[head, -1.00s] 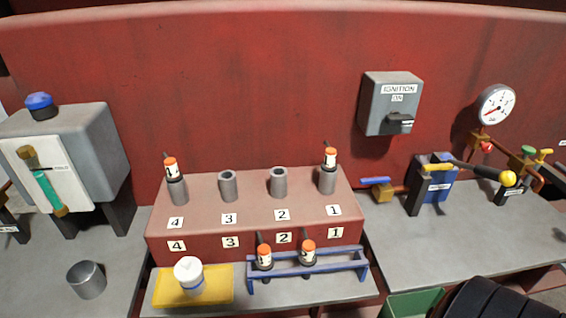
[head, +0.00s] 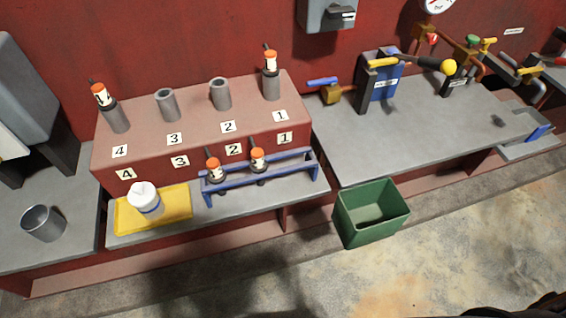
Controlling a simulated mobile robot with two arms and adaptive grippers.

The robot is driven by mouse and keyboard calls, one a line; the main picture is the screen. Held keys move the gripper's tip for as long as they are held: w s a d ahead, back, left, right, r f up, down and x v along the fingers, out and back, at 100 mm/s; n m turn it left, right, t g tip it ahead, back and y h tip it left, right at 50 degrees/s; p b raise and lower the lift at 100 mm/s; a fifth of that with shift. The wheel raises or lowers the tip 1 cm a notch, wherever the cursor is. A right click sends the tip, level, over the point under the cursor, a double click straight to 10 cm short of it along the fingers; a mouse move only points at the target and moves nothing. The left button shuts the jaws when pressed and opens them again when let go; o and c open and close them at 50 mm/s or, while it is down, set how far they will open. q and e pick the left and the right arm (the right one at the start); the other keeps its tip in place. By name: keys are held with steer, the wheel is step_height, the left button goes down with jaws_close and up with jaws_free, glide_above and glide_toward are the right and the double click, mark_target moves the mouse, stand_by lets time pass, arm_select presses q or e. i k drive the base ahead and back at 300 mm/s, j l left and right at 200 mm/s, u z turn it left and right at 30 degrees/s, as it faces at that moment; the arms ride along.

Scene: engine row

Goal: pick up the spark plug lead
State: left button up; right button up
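Two spark plug leads with orange and white caps stand upright in a blue rack in the head view: the left one (head: 213,167) and the right one (head: 258,158). The blue rack (head: 312,172) sits on the grey shelf in front of the red block. Two more similar leads sit on the block, one on post 4 (head: 100,95) and one on post 1 (head: 270,62). Posts 3 (head: 167,105) and 2 (head: 220,94) are bare and hollow. Neither gripper shows.
A metal cup (head: 43,223) is at the far left. A green bin (head: 371,212) stands on the floor to the right. The right grey bench holds a blue lever unit (head: 380,85). Open floor lies in front.

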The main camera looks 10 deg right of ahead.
mark_target(258, 165)
steer(key=k+j+z, duration=0.1)
steer(key=j+z, duration=0.15)
steer(key=z, duration=0.15)
steer(key=k+j+z, duration=0.1)
steer(key=z, duration=0.3)
steer(key=k+j+z, duration=0.4)
steer(key=k+j, duration=1.05)
steer(key=k, duration=0.1)
